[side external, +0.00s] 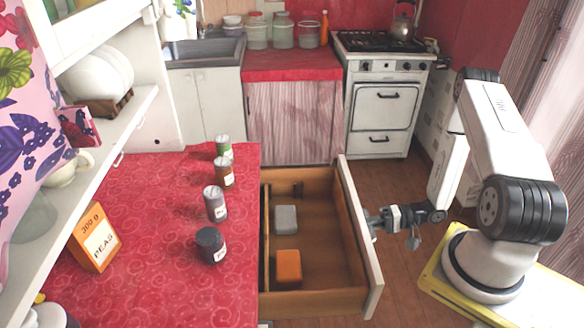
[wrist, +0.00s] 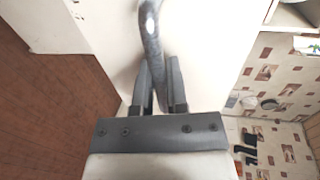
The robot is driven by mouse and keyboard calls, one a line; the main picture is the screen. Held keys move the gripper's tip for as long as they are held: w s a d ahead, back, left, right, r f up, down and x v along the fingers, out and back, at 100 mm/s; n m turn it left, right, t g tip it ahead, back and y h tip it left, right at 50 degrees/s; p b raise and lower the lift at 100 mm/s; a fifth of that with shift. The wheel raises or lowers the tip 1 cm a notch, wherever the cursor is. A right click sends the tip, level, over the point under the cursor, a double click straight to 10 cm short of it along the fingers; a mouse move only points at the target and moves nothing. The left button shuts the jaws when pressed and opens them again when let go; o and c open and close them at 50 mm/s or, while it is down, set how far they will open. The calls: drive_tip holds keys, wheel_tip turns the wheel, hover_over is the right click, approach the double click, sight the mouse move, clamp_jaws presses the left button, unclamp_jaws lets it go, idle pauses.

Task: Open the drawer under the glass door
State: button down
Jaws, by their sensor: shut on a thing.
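The wooden drawer (side external: 330,270) stands pulled far out from under the red counter top, with its inside in plain view. Its pale front panel (side external: 358,235) faces my arm. My gripper (side external: 376,222) is at the outer face of that panel, about midway along it. In the wrist view my gripper (wrist: 160,82) has its two fingers closed around a curved grey handle (wrist: 150,25) on the pale front. A cabinet with a glass pane (side external: 75,18) shows only partly at the upper left, above the counter.
A grey block (side external: 285,219) and an orange block (side external: 289,266) lie inside the drawer. Several jars, including a dark-lidded one (side external: 210,245), and an orange peas box (side external: 95,238) stand on the counter (side external: 150,215). A white stove (side external: 383,105) stands behind. Brown floor lies beside the drawer.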

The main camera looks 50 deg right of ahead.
drive_tip(key=shift+s+d, duration=0.35)
drive_tip(key=shift+d, duration=0.15)
drive_tip(key=c, duration=0.7)
unclamp_jaws()
drive_tip(key=shift+o, duration=0.2)
